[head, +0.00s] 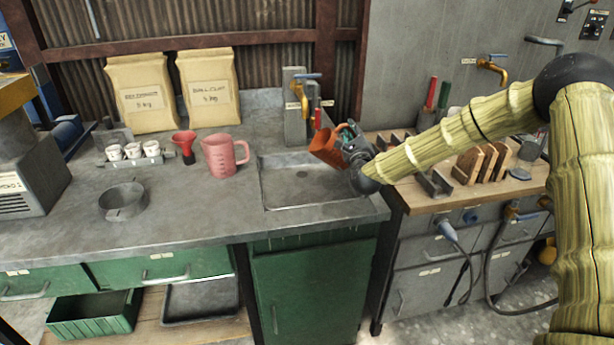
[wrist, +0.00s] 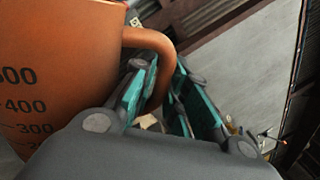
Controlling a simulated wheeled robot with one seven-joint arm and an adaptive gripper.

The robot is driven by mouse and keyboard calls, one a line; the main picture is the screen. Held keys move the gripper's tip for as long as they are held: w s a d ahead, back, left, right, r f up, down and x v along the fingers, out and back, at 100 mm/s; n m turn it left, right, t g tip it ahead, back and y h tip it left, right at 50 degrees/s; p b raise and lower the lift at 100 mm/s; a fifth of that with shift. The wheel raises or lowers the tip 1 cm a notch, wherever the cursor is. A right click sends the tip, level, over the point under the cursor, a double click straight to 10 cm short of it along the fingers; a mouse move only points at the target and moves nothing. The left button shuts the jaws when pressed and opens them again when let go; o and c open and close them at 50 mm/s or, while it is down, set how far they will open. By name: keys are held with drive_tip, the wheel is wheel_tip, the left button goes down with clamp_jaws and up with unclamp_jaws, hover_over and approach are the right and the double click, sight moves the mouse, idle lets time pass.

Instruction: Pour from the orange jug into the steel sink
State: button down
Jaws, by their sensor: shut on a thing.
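The orange jug (head: 326,146) is held above the right part of the steel sink (head: 285,184), tilted with its top leaning to the left in the head view. My gripper (head: 352,141) is at the jug's right side, shut on its handle. In the wrist view the orange jug (wrist: 60,70) fills the left side, with dark measuring marks on its wall. The teal finger pads of my gripper (wrist: 160,100) sit on either side of the handle. The sink basin looks empty, with a drain in its floor. The jug's inside is hidden, and no stream shows.
A wooden bench (head: 450,198) with racks and boards is at the right.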

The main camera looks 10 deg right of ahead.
drive_tip(key=shift+a+r+n, duration=0.1)
drive_tip(key=shift+r+n, duration=0.05)
drive_tip(key=shift+n, duration=0.15)
drive_tip(key=shift+a+r+n, duration=0.15)
drive_tip(key=shift+a+n, duration=0.05)
drive_tip(key=shift+n, duration=0.2)
drive_tip(key=shift+a+y+b, duration=0.1)
drive_tip(key=shift+y+b, duration=0.2)
drive_tip(key=shift+y, duration=0.1)
drive_tip(key=shift+a+n, duration=0.25)
drive_tip(key=shift+n, duration=0.45)
drive_tip(key=shift+a+r+t, duration=0.1)
drive_tip(key=shift+t, duration=0.2)
drive_tip(key=shift+a+n+b, duration=0.25)
drive_tip(key=shift+n+b, duration=0.1)
drive_tip(key=shift+n, duration=0.25)
drive_tip(key=shift+y, duration=0.3)
drive_tip(key=shift+a+n+b, duration=0.35)
drive_tip(key=shift+a+n, duration=0.35)
drive_tip(key=shift+n, duration=0.4)
